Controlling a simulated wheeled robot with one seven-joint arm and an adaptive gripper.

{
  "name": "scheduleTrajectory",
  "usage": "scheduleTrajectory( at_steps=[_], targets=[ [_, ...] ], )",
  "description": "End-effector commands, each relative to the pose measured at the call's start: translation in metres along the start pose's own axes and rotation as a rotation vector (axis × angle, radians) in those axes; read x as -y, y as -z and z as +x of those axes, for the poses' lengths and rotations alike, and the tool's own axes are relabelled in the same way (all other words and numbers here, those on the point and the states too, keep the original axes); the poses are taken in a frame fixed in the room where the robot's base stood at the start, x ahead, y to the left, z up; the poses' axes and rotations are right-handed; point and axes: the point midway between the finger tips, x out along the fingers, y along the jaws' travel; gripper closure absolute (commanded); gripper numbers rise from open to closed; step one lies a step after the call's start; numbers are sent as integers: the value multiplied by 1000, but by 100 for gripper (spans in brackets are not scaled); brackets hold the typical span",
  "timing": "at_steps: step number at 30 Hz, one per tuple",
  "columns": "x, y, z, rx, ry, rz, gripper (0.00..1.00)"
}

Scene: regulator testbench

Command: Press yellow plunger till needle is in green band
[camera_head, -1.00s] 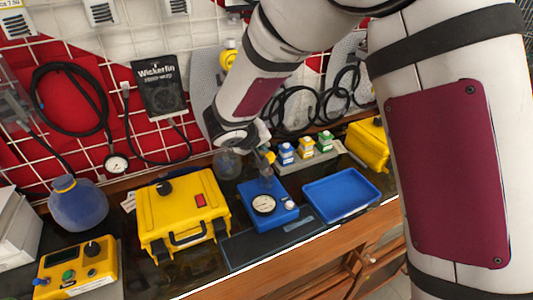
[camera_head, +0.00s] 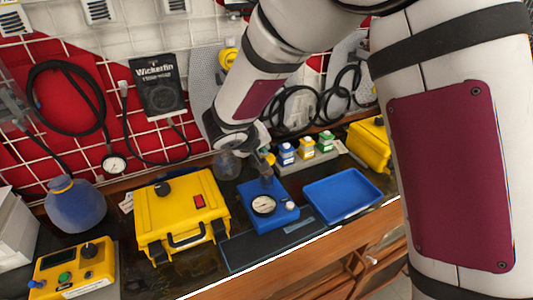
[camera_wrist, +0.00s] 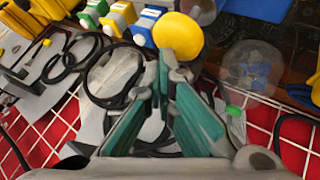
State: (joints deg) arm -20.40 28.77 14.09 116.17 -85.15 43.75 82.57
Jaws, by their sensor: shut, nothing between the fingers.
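The blue regulator box (camera_head: 283,213) stands on the bench with a round white gauge (camera_head: 263,205) on its front. The gauge's needle and green band are too small to read. The yellow plunger (camera_head: 269,159) rises at the back of the box; its round cap fills the top middle of the wrist view (camera_wrist: 180,37). My gripper (camera_wrist: 166,64) is shut and empty, its fingertips at the near edge of the cap. I cannot tell whether they touch it. In the head view my gripper is small and partly hidden by my wrist.
A yellow case (camera_head: 182,215) stands left of the box, and a blue tray (camera_head: 342,196) lies to its right. Small coloured bottles (camera_head: 306,147) stand behind. A clear round vessel (camera_head: 228,165) is close to my wrist. A wire grid wall with hoses is at the back.

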Motion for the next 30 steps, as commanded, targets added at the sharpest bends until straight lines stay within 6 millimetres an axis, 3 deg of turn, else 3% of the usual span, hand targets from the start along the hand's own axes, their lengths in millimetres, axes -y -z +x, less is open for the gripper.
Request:
scheduleTrajectory(
  at_steps=[30],
  targets=[
    [4,-5,6,2,0,0,100]
  ],
)
